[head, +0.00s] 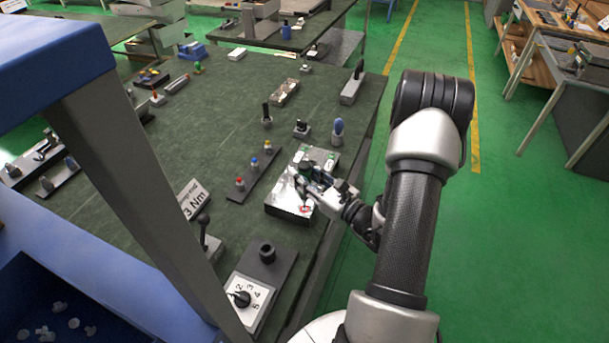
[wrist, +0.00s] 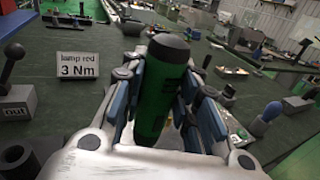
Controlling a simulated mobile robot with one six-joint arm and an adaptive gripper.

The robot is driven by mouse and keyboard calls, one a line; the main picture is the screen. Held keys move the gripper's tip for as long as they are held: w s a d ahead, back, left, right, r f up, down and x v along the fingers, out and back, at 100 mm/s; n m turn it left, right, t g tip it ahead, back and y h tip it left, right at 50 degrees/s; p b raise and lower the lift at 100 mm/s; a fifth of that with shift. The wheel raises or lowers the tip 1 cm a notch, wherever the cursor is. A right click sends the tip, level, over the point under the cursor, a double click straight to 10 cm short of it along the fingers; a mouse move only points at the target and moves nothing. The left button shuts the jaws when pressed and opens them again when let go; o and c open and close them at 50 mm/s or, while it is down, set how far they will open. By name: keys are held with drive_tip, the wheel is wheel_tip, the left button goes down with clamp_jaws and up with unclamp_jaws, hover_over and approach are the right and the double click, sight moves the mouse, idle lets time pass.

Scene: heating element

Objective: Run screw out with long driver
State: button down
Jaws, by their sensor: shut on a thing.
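My gripper (head: 308,178) is shut on a driver with a thick green handle and a black end cap. The driver's handle (wrist: 158,92) stands nearly upright between the blue-padded fingers in the wrist view. The driver's shaft and tip are hidden by the gripper, so I cannot tell whether the tip touches a screw. In the head view the gripper is over a shiny metal unit (head: 278,207) on the dark green bench top. No screw can be made out under the gripper.
A rack with red, yellow and blue pieces (head: 253,174) lies left of the metal unit. A blue-handled tool (head: 338,127) stands behind it. A "3 Nm" sign (wrist: 76,66), a lever block marked nut (wrist: 18,104) and a numbered dial (head: 243,298) stand nearer.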

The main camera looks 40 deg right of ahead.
sight(309, 168)
drive_tip(key=shift+f+b, duration=0.55)
drive_tip(key=shift+f, duration=0.05)
idle(1.5)
idle(0.7)
drive_tip(key=shift+r+p, duration=1.95)
drive_tip(key=shift+r, duration=0.75)
